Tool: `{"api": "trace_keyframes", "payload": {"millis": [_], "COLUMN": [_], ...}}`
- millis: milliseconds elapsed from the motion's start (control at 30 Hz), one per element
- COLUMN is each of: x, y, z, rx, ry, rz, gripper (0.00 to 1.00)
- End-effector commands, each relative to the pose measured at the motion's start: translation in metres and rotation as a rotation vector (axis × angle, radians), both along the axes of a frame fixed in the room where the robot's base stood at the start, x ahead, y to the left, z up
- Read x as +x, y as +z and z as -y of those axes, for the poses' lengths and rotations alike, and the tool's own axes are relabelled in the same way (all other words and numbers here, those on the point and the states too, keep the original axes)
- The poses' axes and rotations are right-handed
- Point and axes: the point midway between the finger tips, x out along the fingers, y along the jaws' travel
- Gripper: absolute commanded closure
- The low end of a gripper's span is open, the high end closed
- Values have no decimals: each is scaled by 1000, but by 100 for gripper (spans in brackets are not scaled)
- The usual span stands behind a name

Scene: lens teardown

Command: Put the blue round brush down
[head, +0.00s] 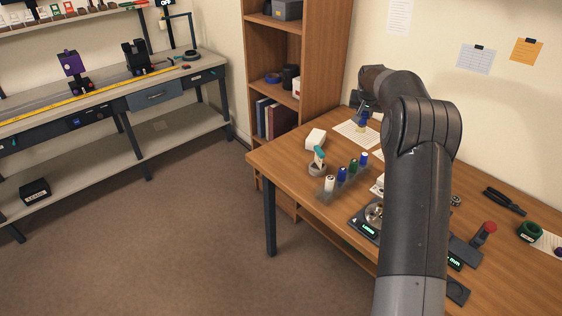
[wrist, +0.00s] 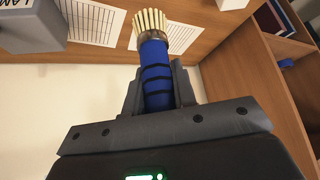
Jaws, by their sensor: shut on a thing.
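The blue round brush (wrist: 155,72) is between the fingers of my gripper (wrist: 158,90) in the wrist view. It has a blue handle with dark bands, a metal collar and pale bristles, which point away from the palm. In the head view the brush (head: 362,122) is small below my gripper (head: 365,108), at the back of the wooden desk (head: 290,166) over or near a printed sheet (head: 352,134). My gripper is shut on the handle. I cannot tell whether the bristles touch anything.
A white block (head: 316,138), a small pot with a teal-topped item (head: 318,163) and a rack with several capped bottles (head: 341,175) stand left of my arm. A lit device (head: 364,229) is at the front edge. Pliers (head: 505,201) lie right. A bookcase (head: 320,50) stands behind.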

Motion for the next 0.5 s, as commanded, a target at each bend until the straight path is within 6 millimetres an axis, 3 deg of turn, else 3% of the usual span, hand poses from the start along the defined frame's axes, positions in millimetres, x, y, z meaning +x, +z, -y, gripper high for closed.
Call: {"api": "trace_keyframes", "payload": {"millis": [33, 300, 500], "x": [6, 18, 15], "y": [-1, 0, 1], "z": [-29, -167, -241], "rx": [-1, -3, -6], "ry": [24, 118, 167], "rz": [-1, 1, 4], "gripper": [98, 98, 98]}}
